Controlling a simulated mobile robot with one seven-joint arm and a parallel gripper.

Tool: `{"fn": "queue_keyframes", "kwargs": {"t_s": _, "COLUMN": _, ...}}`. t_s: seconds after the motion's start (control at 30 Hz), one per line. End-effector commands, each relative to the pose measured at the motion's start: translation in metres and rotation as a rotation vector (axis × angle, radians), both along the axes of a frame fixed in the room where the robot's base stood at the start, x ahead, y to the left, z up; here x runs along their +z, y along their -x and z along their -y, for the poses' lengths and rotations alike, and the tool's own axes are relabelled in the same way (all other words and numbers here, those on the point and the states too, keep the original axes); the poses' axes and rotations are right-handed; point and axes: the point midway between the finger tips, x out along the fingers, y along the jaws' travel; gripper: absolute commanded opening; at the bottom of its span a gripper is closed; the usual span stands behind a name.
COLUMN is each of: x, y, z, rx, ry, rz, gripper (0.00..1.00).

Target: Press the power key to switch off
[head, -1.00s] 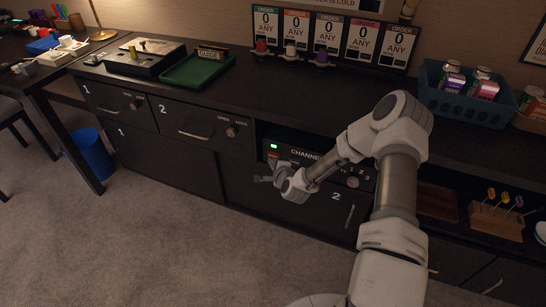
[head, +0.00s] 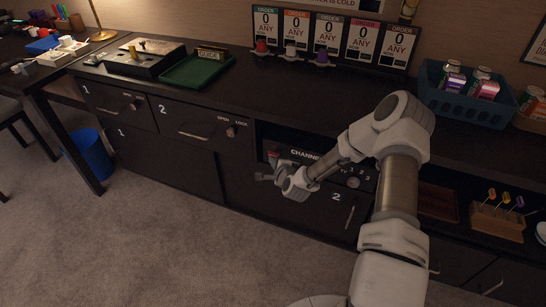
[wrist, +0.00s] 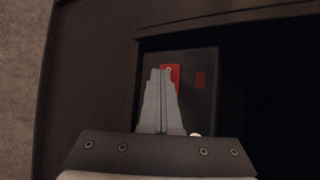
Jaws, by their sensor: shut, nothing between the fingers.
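The power key is a red key with a small white mark. In the wrist view the red key (wrist: 175,70) sits on the end of a dark box in a recess, partly hidden by my fingers. My gripper (wrist: 162,72) is shut and empty, its fingertips over the key's left part; I cannot tell for sure whether they touch. A dull dark-red square (wrist: 200,80) lies right of the key. In the head view my gripper (head: 263,178) is at the left end of the black channel unit (head: 300,152), where no green light shows.
The unit sits in an open bay under the dark counter (head: 290,98), above a drawer front marked 2 (head: 335,197). A blue basket (head: 465,100) of cans stands on the counter at right. Carpet (head: 190,240) is clear in front.

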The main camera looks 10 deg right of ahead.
Motion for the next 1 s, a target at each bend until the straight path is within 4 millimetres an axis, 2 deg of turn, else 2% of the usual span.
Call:
{"fn": "queue_keyframes", "kwargs": {"t_s": 0.83, "x": 0.000, "y": 0.013, "z": -0.009, "rx": -0.001, "ry": 0.000, "rz": 0.000, "gripper": 0.00}}
{"fn": "queue_keyframes", "kwargs": {"t_s": 1.0, "x": 0.000, "y": 0.023, "z": -0.017, "rx": 0.000, "ry": -0.001, "rz": -0.001, "gripper": 0.00}}
